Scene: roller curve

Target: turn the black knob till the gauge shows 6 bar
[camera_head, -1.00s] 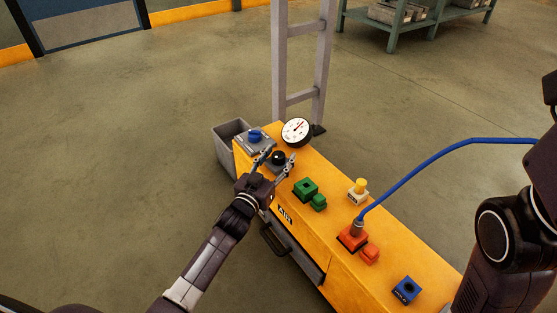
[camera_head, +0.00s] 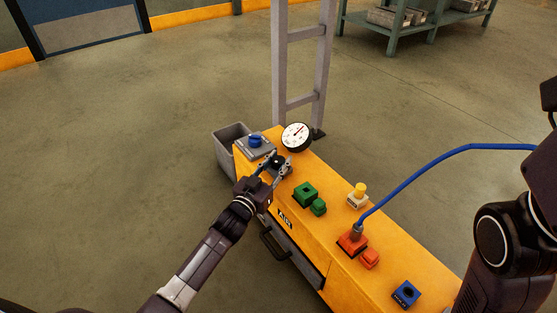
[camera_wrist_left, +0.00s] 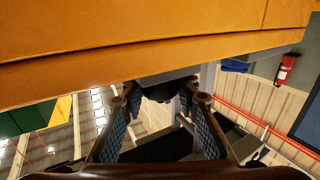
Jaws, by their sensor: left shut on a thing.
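The black knob (camera_head: 277,161) sits on top of the yellow cabinet, just below the gauge. My left gripper (camera_head: 276,167) is shut on it, with a finger on either side. In the left wrist view, the two fingers (camera_wrist_left: 160,110) stand around the dark knob (camera_wrist_left: 158,92), under the yellow cabinet.
A blue knob (camera_head: 255,140) on a grey plate is left of the gripper. Green blocks (camera_head: 306,193), a yellow button (camera_head: 360,188) and a red socket (camera_head: 351,241) with a blue hose (camera_head: 428,162) line the cabinet (camera_head: 390,254). A grey bin (camera_head: 229,133) and a ladder-like frame (camera_head: 322,70) stand close behind.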

